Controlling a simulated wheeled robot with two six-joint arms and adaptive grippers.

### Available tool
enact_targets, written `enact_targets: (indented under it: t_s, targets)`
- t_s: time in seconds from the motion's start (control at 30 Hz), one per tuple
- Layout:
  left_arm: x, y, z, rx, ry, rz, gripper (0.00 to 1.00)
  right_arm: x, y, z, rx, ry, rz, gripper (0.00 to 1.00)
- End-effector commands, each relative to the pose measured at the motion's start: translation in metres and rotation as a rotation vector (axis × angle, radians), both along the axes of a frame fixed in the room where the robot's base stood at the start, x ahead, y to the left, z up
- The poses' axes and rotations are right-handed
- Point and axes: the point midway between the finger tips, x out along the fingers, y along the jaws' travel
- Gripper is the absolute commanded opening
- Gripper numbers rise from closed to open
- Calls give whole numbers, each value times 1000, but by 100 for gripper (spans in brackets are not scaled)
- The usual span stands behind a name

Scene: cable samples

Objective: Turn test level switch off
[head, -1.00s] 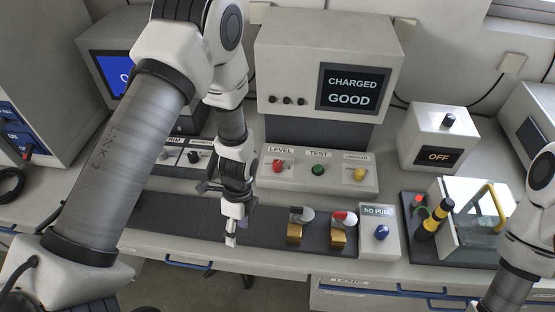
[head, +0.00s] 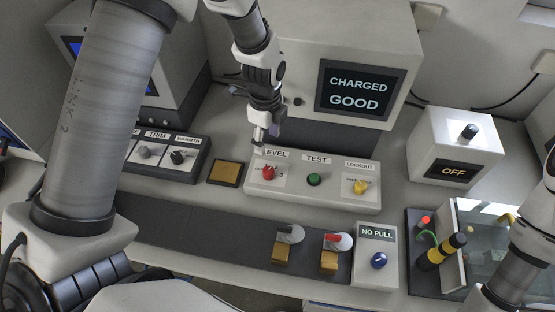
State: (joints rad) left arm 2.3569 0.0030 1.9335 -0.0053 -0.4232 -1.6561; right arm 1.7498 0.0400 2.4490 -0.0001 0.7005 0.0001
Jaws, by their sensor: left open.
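The test panel (head: 340,199) is a pale box with a red LEVEL knob (head: 268,173), a green TEST button (head: 314,179) and a yellow LOCKOUT knob (head: 361,187). My left gripper (head: 259,140) points down just behind and above the LEVEL end of the panel, apart from the red knob. Its jaws are open, and it covers the first letter of the LEVEL label. The exact setting of the red knob is too small to read. My right arm comes in at the right edge, but its gripper is out of view.
A tester behind shows CHARGED GOOD on its screen (head: 353,91). A box with a black knob reads OFF (head: 454,171). Two cable samples in brass blocks (head: 282,254) sit on the dark strip, beside a NO PULL box (head: 376,266). A trim panel (head: 160,156) lies left.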

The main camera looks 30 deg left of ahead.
Motion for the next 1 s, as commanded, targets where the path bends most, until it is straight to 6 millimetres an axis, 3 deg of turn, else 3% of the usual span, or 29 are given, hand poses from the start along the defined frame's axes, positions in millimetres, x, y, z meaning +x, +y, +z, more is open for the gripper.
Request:
enact_targets:
  t_s: [0.03, 0.2, 0.4, 0.57, 0.8, 1.0]
  targets:
    - [0, 0, -16, 0, 0, 0, 60, -1, 0, -16, 0, 2, 0, 40]
    - [-1, 0, -44, 0, 0, 0, 60, -1, 0, -44, 0, 2, 0, 40]
    - [-1, 0, -67, 0, 0, 0, 60, -1, 0, -66, 0, 2, 0, 40]
    - [-1, 0, -73, 0, 3, 0, 60, -1, 0, -63, 0, 1, 0, 40]
    - [-3, 0, -117, 0, 6, 0, 60, -1, 0, -57, 0, 1, 0, 40]
    - [-2, 0, -141, 0, 1, 0, 60, -1, 0, -55, 0, 1, 0, 40]
